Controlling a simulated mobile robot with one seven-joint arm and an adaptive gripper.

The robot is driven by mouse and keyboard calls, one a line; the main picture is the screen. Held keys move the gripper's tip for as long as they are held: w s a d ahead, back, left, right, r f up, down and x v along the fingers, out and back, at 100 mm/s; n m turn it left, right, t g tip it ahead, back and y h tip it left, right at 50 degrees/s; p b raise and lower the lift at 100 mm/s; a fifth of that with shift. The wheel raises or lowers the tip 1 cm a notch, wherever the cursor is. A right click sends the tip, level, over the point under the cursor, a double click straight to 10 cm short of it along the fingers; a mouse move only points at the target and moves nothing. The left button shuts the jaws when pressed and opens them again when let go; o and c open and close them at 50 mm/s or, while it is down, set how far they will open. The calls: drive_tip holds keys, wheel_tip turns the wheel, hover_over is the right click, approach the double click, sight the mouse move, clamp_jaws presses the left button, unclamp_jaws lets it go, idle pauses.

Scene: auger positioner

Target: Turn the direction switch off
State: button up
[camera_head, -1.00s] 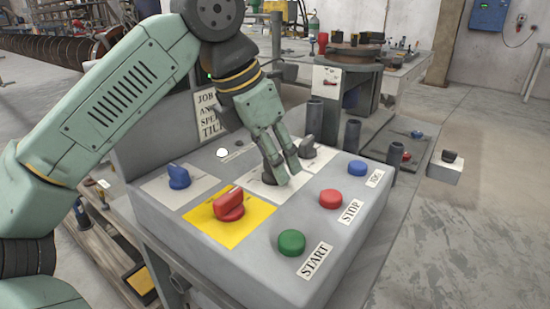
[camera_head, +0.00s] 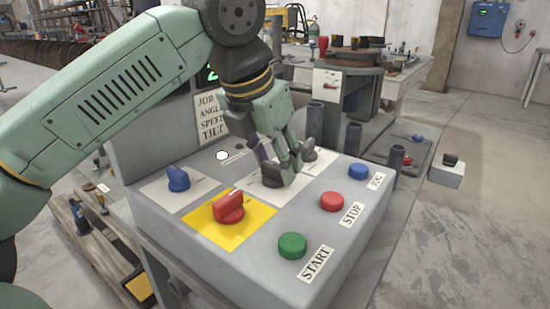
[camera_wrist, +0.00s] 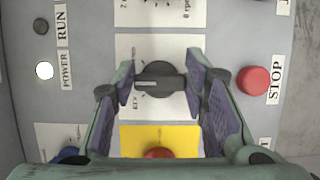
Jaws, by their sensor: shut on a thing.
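The direction switch (camera_wrist: 158,80) is a black rotary knob on a white label plate in the wrist view. Its bar lies crosswise, with a white mark towards the left; the label text is too small to read surely.
Around it on the grey panel are a red switch (camera_head: 229,208) on yellow, a blue switch (camera_head: 178,178), another dark knob (camera_head: 308,148), and green (camera_head: 292,245), red (camera_head: 332,201) and blue (camera_head: 358,171) buttons. A white light (camera_head: 222,155) sits behind.

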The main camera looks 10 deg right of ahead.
drive_tip(key=o, duration=1.2)
drive_tip(key=shift+c, duration=0.2)
drive_tip(key=shift+r, duration=0.1)
drive_tip(key=v, duration=1.2)
